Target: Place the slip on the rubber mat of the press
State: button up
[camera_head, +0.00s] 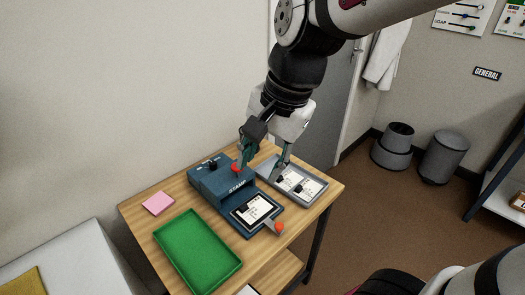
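The blue press (208,180), marked STAMP, stands on the wooden table. A white printed slip (258,206) lies on the dark bed at the front of the press, with a dark piece on it; the bed's mat is mostly covered. More white printed slips (310,188) lie in a grey tray (317,198) just right of the press. My gripper (260,170) is above the gap between the press and the grey tray. Its fingers are spread apart, with no slip visible between them. The left finger is close to a red knob (236,168) on the press.
A green tray (197,250) lies front left of the press, empty. A pink pad (158,203) lies at the table's left. An orange knob (279,227) sticks out at the press's front right. A wall rises behind the table; two grey bins (443,157) stand on the floor.

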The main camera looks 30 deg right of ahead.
jog(key=s+d+r+n+t+h, duration=0.1)
jog(key=s+r+n+t+h, duration=0.1)
jog(key=s+n, duration=0.7)
jog(key=shift+s+d+r+n, duration=0.25)
jog(key=shift+s+n, duration=0.1)
jog(key=shift+n, duration=0.85)
dwell(0.3)
